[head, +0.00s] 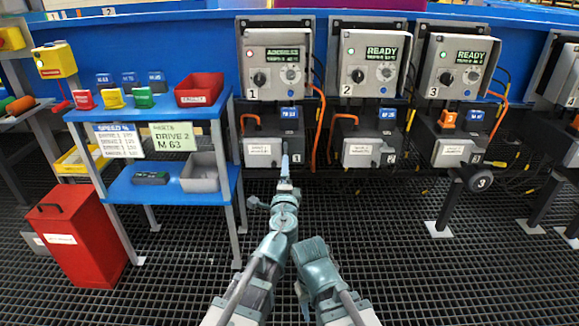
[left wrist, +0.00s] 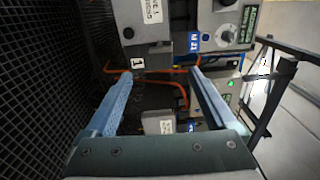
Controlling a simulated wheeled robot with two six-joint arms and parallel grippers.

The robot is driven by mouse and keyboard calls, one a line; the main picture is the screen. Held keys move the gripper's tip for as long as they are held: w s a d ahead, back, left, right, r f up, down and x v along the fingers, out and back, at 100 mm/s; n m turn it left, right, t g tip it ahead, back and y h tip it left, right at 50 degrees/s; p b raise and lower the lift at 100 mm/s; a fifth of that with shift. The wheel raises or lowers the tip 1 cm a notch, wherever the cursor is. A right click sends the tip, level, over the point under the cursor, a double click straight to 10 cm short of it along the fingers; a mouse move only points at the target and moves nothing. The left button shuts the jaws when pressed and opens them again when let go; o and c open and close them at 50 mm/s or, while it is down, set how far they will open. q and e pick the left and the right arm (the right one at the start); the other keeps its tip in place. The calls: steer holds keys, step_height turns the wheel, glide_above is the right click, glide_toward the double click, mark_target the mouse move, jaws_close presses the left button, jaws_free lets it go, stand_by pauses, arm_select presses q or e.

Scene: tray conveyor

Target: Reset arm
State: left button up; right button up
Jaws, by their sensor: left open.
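My left arm reaches up the middle of the head view. Its gripper (head: 285,162) is in front of drive box 1 (head: 262,135), by its lower right part. In the left wrist view my left gripper (left wrist: 161,74) has its two blue fingers wide apart with nothing held between them. An orange cable (left wrist: 180,92) and part of box 1 (left wrist: 150,58) show beyond the fingers; whether they touch anything I cannot tell. My right arm (head: 315,262) is folded low in the head view, and its fingers do not show clearly.
Control panel 1 (head: 275,63) has a red light; panel 2 (head: 374,63) and panel 3 (head: 458,65) read READY with green lights. A blue shelf (head: 150,110) with tags, a red bin (head: 200,90) and a grey bin (head: 200,172) stands left.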

arm_select(q)
steer(key=shift+s, duration=1.2)
arm_select(e)
steer(key=shift+s+d, duration=0.2)
steer(key=shift+s, duration=0.1)
arm_select(q)
steer(key=shift+a, duration=0.1)
